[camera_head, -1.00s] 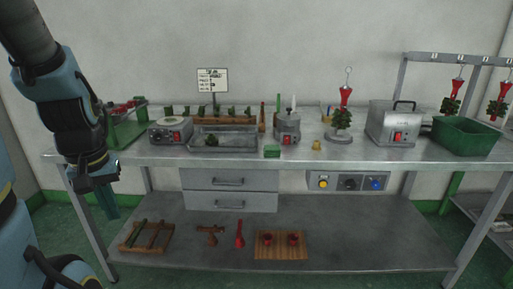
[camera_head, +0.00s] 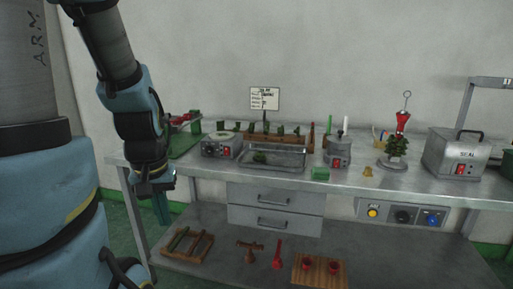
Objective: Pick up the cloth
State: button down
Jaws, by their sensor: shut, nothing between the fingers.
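A small green block-like piece (camera_head: 320,173), which looks like a folded cloth, lies near the front edge of the metal bench top (camera_head: 365,187). It is too small to be sure that it is the cloth. My gripper (camera_head: 162,210) hangs at the left with its fingers pointing down, in front of the bench's left end and below the bench top. It is shut and empty, well to the left of the green piece and apart from it.
A shallow metal tray (camera_head: 280,166), a small pot heater (camera_head: 338,154) and a hotplate (camera_head: 221,146) stand behind or left of the green piece. A yellow bell-shaped piece (camera_head: 368,170) is to its right. A metal box (camera_head: 455,153) stands farther right. Drawers (camera_head: 277,196) sit below.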

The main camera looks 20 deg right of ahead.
aim_at(318, 172)
jog(key=i+l+z, duration=0.1)
jog(key=i+l, duration=0.6)
jog(key=l, duration=0.1)
